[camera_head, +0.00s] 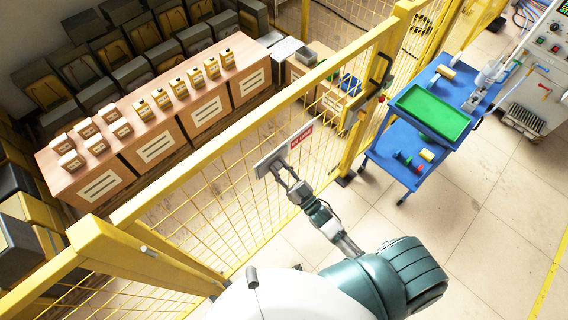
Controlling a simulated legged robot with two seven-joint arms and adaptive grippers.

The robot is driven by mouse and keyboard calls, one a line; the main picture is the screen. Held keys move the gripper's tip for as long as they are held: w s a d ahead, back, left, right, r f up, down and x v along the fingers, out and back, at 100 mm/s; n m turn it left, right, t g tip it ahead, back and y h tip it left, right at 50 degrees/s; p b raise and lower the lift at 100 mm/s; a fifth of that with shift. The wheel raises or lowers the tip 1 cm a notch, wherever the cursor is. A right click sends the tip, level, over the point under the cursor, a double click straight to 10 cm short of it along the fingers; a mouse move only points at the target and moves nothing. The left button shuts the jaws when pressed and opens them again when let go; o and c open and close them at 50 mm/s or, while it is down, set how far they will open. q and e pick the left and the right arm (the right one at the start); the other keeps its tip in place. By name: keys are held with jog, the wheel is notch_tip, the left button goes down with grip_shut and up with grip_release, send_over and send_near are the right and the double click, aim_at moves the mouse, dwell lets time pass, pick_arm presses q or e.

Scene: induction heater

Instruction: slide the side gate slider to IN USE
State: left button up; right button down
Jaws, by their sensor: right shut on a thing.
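The side gate slider is a light grey plate (282,152) mounted on the yellow fence in the middle of the view. A red label (301,136) with white lettering shows at its right end; the lettering is too small to read surely. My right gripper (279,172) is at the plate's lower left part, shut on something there. The fingers hide what they hold, most likely a part of the slider. My left gripper is not in view.
A yellow mesh fence (225,172) runs diagonally across the view, with a dark latch (381,75) on its post. Beyond it stands a wooden counter (90,184) with several small boxes. A blue cart (395,165) with a green tray (433,112) stands right. Open tiled floor (440,215) lies lower right.

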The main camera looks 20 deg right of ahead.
jog(key=shift+s+f, duration=0.1)
jog(key=shift+f, duration=0.4)
jog(key=c, duration=1)
grip_release()
jog(key=shift+a, duration=0.1)
jog(key=shift+o, duration=0.8)
jog(key=shift+s+a+r, duration=0.1)
jog(key=shift+r, duration=0.1)
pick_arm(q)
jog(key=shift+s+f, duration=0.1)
pick_arm(e)
jog(key=v, duration=1.2)
jog(key=shift+a, duration=0.2)
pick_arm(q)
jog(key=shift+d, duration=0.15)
pick_arm(e)
jog(key=shift+s+r, duration=0.1)
jog(key=shift+r, duration=0.05)
